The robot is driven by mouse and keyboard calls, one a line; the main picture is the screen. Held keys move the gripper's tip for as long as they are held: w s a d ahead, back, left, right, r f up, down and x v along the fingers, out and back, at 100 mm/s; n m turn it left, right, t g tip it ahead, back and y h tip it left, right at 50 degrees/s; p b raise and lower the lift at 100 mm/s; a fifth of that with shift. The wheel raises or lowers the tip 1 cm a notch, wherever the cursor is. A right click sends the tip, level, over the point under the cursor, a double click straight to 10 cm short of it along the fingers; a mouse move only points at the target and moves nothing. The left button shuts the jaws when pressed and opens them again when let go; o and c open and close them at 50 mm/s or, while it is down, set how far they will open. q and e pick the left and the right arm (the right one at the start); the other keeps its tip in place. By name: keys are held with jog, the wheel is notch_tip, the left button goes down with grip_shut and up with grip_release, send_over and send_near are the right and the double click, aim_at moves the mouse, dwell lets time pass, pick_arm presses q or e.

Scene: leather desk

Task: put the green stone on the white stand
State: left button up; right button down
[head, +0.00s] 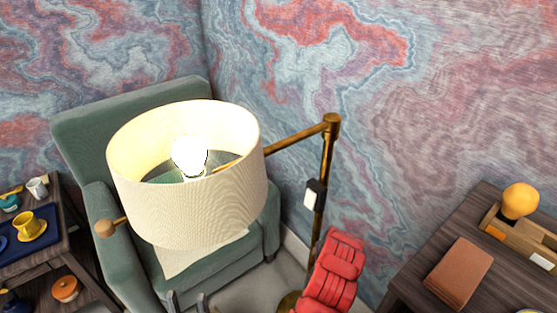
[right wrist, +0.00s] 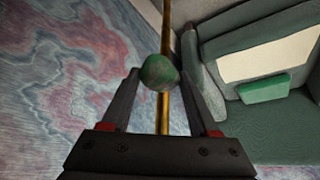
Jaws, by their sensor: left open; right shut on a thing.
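The green stone (right wrist: 158,73), round with reddish patches, is held between the fingertips of my right gripper (right wrist: 159,83) in the right wrist view. The gripper is shut on it, and the stone is up in the air in front of a brass lamp pole (right wrist: 165,30). I do not see the right gripper or the stone in the head view. My left gripper (head: 187,301) shows only as grey fingertips at the bottom edge of the head view, open and apart. I cannot make out the white stand in either view.
A large lit lampshade (head: 200,215) on a brass arm stands before a green armchair (head: 130,115). A red padded thing (head: 333,272) is near the pole. The left table holds cups.

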jog(key=shift+n, duration=0.3)
jog(key=w+d+r, duration=0.2)
jog(key=d+r, duration=0.1)
jog(key=shift+d+r, duration=0.25)
jog(key=shift+d, duration=0.05)
